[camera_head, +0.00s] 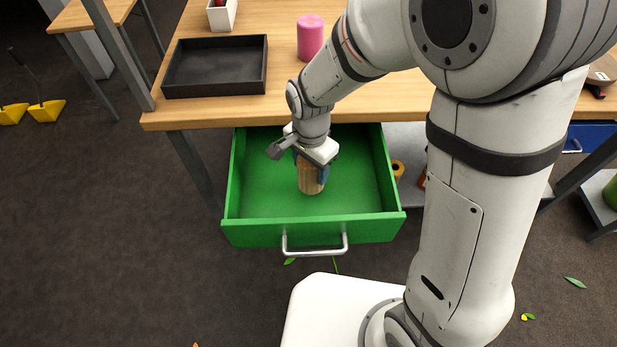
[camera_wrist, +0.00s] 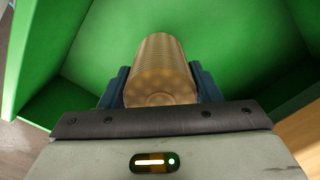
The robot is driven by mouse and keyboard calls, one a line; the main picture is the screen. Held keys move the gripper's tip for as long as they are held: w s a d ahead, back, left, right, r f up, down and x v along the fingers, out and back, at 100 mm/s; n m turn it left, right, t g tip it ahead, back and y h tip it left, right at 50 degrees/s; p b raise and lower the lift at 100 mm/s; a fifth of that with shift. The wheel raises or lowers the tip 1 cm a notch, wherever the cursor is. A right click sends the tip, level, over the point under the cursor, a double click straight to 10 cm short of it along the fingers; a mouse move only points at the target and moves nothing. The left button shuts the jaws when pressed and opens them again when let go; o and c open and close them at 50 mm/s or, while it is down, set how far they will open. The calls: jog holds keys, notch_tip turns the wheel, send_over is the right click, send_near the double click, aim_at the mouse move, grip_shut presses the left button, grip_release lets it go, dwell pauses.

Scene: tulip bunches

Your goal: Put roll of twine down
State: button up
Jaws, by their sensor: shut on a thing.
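The roll of twine (camera_head: 310,180) is a tan, ribbed cylinder. My gripper (camera_head: 311,172) is shut on it, with one blue finger on each side, inside the open green drawer (camera_head: 262,190). In the wrist view the roll (camera_wrist: 160,70) stands out between the two blue fingers of my gripper (camera_wrist: 160,92), with the green drawer (camera_wrist: 235,40) behind it. The roll looks roughly upright in the head view. Whether its lower end touches the drawer floor I cannot tell. The drawer holds nothing else that I can see.
The drawer has a metal handle (camera_head: 314,249) at its front. On the wooden table (camera_head: 285,80) above stand a black tray (camera_head: 216,94) and a pink cylinder (camera_head: 310,38). A white box (camera_head: 222,17) is at the back. An orange roll (camera_head: 397,169) is right of the drawer.

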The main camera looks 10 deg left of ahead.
aim_at(310, 178)
jog(key=shift+f+b, duration=0.45)
jog(key=shift+f, duration=1.8)
jog(key=shift+f, duration=0.2)
jog(key=o, duration=1.1)
jog(key=shift+c, duration=0.2)
jog(key=shift+r, duration=0.1)
